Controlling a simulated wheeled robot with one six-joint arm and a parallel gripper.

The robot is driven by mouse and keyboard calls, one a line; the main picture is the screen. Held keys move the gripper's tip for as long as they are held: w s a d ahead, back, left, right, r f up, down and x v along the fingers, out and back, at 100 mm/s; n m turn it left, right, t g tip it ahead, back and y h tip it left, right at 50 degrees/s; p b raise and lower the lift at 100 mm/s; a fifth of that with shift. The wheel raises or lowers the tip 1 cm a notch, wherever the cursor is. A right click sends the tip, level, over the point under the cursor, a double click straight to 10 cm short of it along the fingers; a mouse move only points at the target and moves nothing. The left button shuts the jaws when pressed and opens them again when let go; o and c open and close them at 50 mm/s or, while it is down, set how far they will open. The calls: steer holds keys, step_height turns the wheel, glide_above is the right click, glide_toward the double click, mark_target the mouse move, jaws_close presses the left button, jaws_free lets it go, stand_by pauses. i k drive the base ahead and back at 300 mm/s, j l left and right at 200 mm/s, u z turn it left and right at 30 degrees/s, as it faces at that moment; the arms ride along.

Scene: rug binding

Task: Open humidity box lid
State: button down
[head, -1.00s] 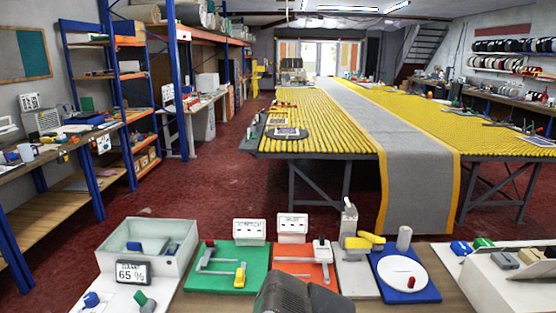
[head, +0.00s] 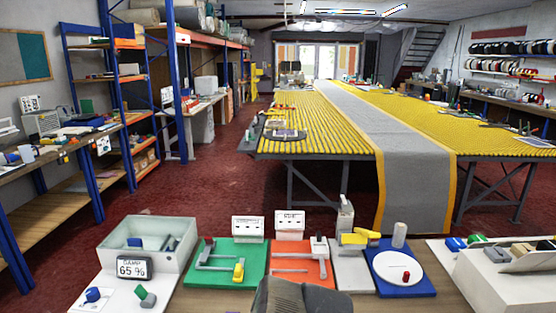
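A pale, box-shaped container (head: 112,262) stands at the front left of the bench in the head view. A small dark display reading 65 % (head: 132,268) is at its front. Small blue, green and dark pieces (head: 168,243) show inside it. I see no solid lid across its top; whether a clear cover lies there I cannot tell. The fingers of my gripper are not in view. A dark grey part of my own arm shows at the bottom centre, right of the container and apart from it in the picture.
Right of the container are a green board (head: 222,275) with a yellow lever, an orange board (head: 297,276) and a blue board (head: 420,288) with a white disc. A white box (head: 500,290) stands at the right. A long yellow table (head: 300,125) stands beyond red floor.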

mark_target(134, 242)
steer(key=k+j, duration=0.1)
steer(key=i+j+z, duration=0.15)
steer(key=j, duration=0.25)
steer(key=i+j+z, duration=0.1)
steer(key=j, duration=0.3)
steer(key=i+j+z, duration=0.15)
steer(key=j, duration=0.3)
steer(key=j+z, duration=0.1)
steer(key=j, duration=0.35)
